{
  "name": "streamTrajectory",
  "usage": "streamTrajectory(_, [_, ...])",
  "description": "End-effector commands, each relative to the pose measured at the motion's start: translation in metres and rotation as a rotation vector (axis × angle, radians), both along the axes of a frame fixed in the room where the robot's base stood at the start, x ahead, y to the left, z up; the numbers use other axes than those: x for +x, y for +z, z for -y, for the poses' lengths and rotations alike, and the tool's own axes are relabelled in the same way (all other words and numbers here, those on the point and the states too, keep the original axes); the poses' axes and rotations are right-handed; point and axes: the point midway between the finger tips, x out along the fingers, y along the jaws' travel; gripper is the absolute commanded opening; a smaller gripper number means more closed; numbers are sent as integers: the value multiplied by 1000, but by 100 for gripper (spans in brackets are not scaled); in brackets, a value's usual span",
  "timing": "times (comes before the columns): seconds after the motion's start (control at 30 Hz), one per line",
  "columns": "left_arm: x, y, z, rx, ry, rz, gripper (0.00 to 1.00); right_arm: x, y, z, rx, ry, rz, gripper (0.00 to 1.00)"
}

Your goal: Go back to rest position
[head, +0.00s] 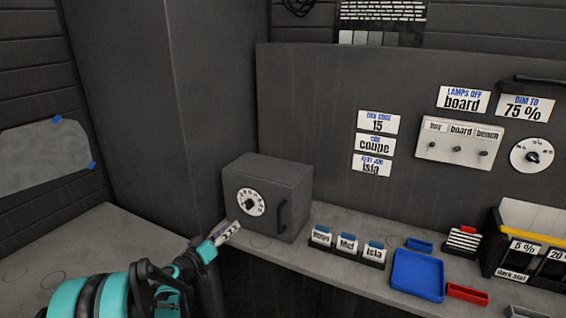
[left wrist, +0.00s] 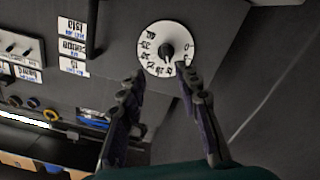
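My left gripper (head: 226,231) is in front of the small grey box (head: 290,178), just below and left of its white dial (head: 251,202). In the left wrist view the two fingers of my left gripper (left wrist: 160,74) stand apart with nothing between them. The dial (left wrist: 168,30) and its dark knob (left wrist: 167,51) lie beyond the fingertips; the fingers are not closed on the knob. The box's door looks closed, with a dark handle (head: 282,214) on its right side. My right gripper is in neither view.
The bench right of the box holds small labelled card holders (head: 346,247), a blue tray (head: 418,275), a red tray (head: 467,292) and a dark bin (head: 540,240). A switch panel (head: 460,142) is on the back wall. The grey surface at left (head: 90,240) is mostly clear.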

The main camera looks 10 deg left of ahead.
Motion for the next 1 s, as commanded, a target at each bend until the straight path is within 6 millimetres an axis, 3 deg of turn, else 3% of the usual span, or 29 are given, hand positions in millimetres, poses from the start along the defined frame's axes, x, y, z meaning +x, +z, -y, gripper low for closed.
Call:
streamTrajectory(0.13, [-26,17,41,54,-58,-99,33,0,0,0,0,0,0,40])
streamTrajectory(0.27, [-67,26,81,128,-107,-231,33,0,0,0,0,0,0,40])
streamTrajectory(0.5, [-165,21,124,281,-133,-469,33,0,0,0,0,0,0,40])
streamTrajectory(0.63, [-224,10,129,375,-109,-584,33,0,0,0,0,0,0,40])
streamTrajectory(0.8, [-296,-10,119,498,-41,-706,33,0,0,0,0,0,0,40])
streamTrajectory(1.0, [-348,-28,99,598,45,-779,33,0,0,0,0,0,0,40])
